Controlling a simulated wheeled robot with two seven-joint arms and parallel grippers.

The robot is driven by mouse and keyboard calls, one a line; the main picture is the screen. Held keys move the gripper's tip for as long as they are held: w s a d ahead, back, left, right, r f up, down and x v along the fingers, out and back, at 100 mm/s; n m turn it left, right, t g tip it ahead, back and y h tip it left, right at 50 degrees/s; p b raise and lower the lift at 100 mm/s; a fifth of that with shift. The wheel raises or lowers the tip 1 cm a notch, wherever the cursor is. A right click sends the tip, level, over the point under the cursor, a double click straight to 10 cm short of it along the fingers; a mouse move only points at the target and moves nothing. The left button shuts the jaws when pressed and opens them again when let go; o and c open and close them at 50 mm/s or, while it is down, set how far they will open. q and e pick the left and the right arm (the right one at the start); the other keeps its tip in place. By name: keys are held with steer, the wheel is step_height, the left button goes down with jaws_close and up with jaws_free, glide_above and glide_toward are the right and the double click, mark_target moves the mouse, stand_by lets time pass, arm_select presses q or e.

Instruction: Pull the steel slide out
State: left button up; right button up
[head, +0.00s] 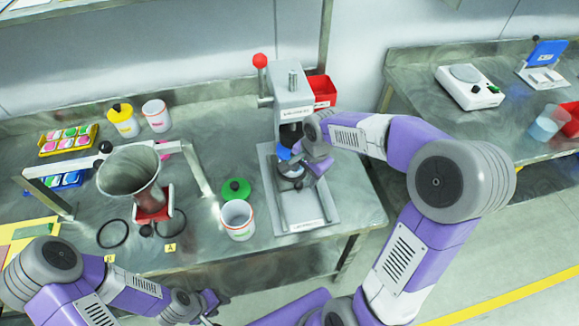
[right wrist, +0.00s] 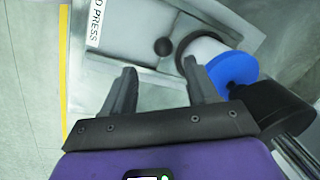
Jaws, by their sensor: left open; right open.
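The grey press (head: 292,98) stands on the middle table, its base plate (head: 302,222) reaching towards me. The steel slide (right wrist: 150,66) appears to be the bare metal piece carrying a black knob (right wrist: 163,46) in the right wrist view. A white cylinder with a blue disc (right wrist: 232,72) stands beside the knob; the blue also shows in the head view (head: 284,153). My right gripper (right wrist: 160,72) is open, with the knob ahead of the gap between its fingers, apart from them. My left gripper (head: 207,300) is open and empty in front of the table.
A white cup (head: 238,218) and a green lid (head: 235,190) stand left of the press. A steel funnel (head: 130,172) on a stand is further left. A red bin (head: 322,90) sits behind the press. The floor in front is free.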

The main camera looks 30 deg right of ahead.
mark_target(299, 183)
steer(key=shift+w+f, duration=0.7)
steer(key=shift+f, duration=0.05)
steer(key=f+b, duration=0.1)
steer(key=f, duration=0.4)
steer(key=shift+w+a+b, duration=0.1)
steer(key=shift+a+b, duration=0.1)
steer(key=shift+b, duration=0.2)
steer(key=shift+w+f, duration=0.1)
steer(key=shift+f, duration=0.4)
arm_select(q)
steer(key=shift+w+f, duration=0.25)
steer(key=shift+f, duration=0.75)
arm_select(e)
jaws_close()
